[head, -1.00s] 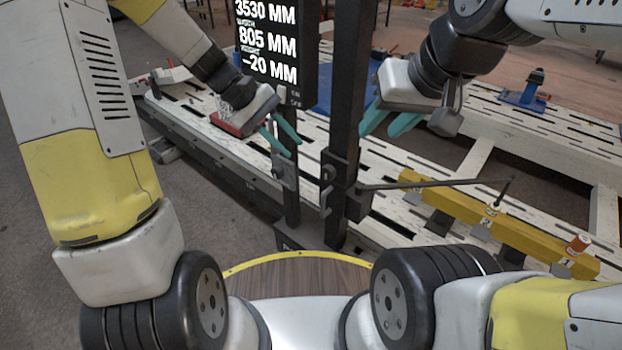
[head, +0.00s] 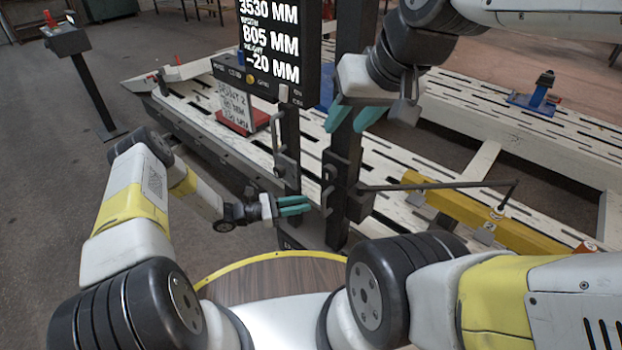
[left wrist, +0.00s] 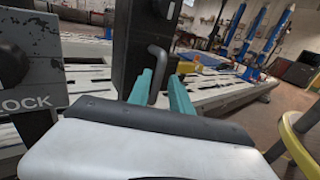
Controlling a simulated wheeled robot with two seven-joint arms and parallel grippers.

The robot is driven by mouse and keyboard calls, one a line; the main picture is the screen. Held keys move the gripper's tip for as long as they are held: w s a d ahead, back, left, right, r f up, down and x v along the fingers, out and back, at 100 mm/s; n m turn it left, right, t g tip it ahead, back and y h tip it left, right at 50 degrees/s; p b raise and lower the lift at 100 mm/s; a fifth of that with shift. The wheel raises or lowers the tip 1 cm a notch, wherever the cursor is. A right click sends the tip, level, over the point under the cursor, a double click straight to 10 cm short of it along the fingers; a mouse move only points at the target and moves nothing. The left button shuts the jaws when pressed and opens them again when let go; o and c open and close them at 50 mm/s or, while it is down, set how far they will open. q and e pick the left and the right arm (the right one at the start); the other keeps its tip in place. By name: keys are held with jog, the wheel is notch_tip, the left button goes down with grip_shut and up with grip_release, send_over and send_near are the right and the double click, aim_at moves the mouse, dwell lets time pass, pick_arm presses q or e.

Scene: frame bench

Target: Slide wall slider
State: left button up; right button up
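A dark slider block (head: 341,176) sits on the right upright post (head: 349,120), with a long thin rod reaching right from it. A dark handle (head: 327,200) is on its left side. My left gripper (head: 309,204) is low, just left of that handle, its teal fingers pointing at it. In the left wrist view the fingers (left wrist: 161,92) are apart, with a bent dark handle (left wrist: 157,70) showing between them; contact cannot be told. My right gripper (head: 356,119) is higher, in front of the right post, teal fingers apart and empty.
A left post (head: 290,150) carries another handle (head: 279,140) and a measurement screen (head: 268,40). A slotted white frame bench (head: 215,120) lies behind. A yellow beam (head: 470,218) lies at right. A control stand (head: 85,75) is far left, with open floor around it.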

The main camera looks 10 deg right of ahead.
aim_at(323, 200)
pick_arm(q)
jog(key=d, duration=0.7)
jog(key=shift+w+d+f, duration=0.1)
jog(key=shift+w+d, duration=0.2)
jog(key=shift+d, duration=0.1)
jog(key=shift+c, duration=0.3)
grip_shut()
dwell(0.8)
